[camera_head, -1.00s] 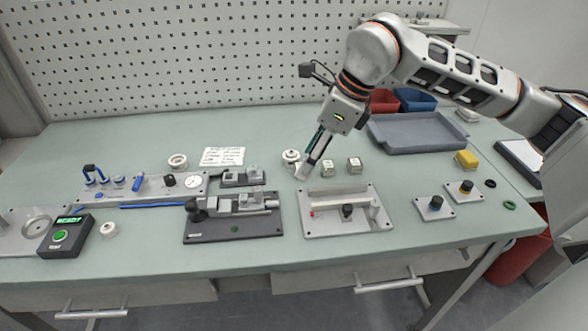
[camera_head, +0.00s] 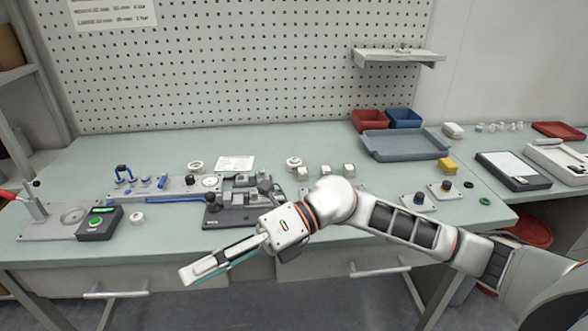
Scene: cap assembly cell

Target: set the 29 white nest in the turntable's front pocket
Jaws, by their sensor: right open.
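Small white round pieces stand on the table: one at the back left (camera_head: 195,166), one at back centre (camera_head: 293,163) and one near the front left (camera_head: 137,218). I cannot read any number on them, so I cannot tell which is the 29 nest. A grey plate with a round disc (camera_head: 73,215) lies at the far left; I cannot tell whether it is the turntable, and no front pocket is clear. My right gripper (camera_head: 190,277) is open and looks empty, low in front of the table's front edge, apart from all these pieces. My left gripper is not in view.
A dark fixture (camera_head: 228,214) stands mid-table, partly behind my right arm, which also hides much of the plate right of it. A black box with a green button (camera_head: 98,223) is at left.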

